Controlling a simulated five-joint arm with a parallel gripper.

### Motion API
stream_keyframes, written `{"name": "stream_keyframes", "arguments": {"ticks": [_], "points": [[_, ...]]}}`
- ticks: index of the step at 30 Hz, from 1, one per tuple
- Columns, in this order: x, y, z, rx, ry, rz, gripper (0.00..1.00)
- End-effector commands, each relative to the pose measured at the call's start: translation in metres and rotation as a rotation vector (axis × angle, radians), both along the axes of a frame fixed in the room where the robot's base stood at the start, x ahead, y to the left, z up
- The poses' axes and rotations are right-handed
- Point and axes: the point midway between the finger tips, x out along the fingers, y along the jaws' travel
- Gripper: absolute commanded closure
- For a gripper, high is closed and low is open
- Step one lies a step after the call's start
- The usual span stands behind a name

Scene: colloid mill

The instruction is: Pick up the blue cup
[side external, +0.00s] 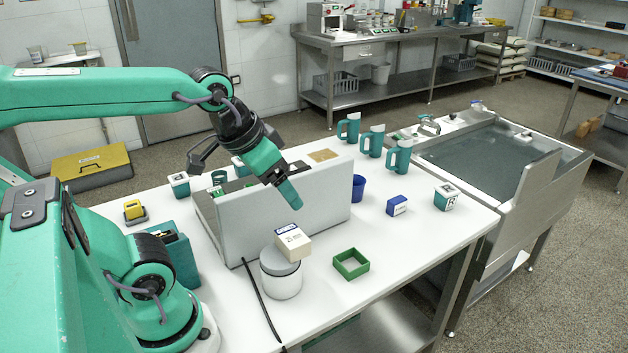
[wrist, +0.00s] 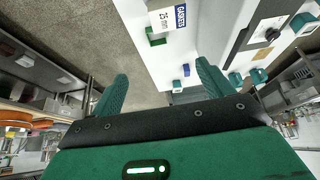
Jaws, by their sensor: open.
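The blue cup (side external: 358,188) stands on the white table in the side external view, just past the right end of a grey upright panel. The panel hides part of it. I cannot make it out clearly in the wrist view. My gripper (side external: 286,190) hangs over the panel, to the left of the cup and apart from it, pointing down and right. In the wrist view my gripper (wrist: 162,71) has its two green fingers spread wide with nothing between them.
A grey open case (side external: 300,215) stands under my gripper. A white box (side external: 292,242) sits on a round jar (side external: 281,280) in front. A green square frame (side external: 351,263), a small blue box (side external: 397,205) and several teal mugs (side external: 372,141) are around the cup.

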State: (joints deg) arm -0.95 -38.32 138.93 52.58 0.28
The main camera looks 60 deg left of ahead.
Motion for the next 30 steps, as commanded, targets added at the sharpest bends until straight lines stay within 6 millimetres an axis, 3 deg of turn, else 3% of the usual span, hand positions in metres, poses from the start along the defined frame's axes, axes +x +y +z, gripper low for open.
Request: {"name": "stream_keyframes", "arguments": {"ticks": [16, 30], "points": [[0.101, 0.029, 0.03, 0.002, 0.116, 0.059, 0.2], [0.195, 0.07, 0.016, -0.005, 0.219, 0.11, 0.2]]}}
